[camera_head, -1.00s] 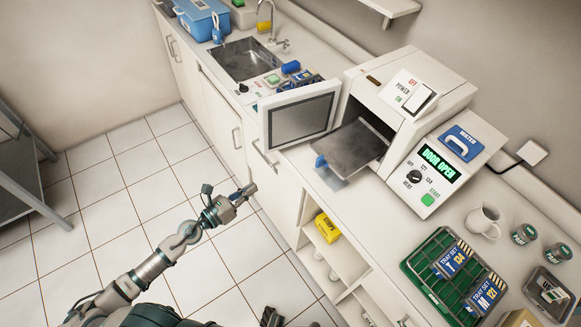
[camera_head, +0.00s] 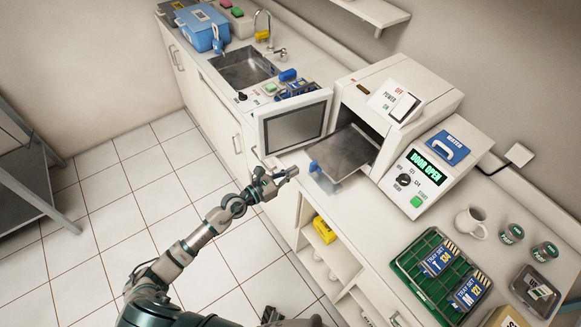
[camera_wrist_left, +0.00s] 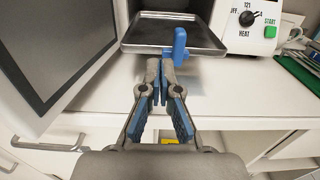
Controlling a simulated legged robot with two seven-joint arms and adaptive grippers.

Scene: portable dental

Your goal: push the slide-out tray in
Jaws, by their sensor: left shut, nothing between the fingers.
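The slide-out tray (camera_head: 345,155) is a flat grey metal tray sticking out of the open white sterilizer (camera_head: 388,115). A blue handle (camera_head: 315,166) is on its front edge. In the left wrist view the tray (camera_wrist_left: 165,33) is ahead, with its blue handle (camera_wrist_left: 180,46) right of centre. My left gripper (camera_head: 293,172) is shut and empty, in front of the tray and a little left of the handle in the head view. In the left wrist view the left gripper's fingertips (camera_wrist_left: 161,65) are together just below the tray's front edge. Whether they touch it I cannot tell.
The open sterilizer door (camera_head: 295,125) stands left of the tray. The control panel (camera_head: 428,170) reads DOOR OPEN. A green rack (camera_head: 405,265) with tray sets, a mug (camera_head: 470,222) and jars stand to the right. The sink (camera_head: 245,68) is at the back left.

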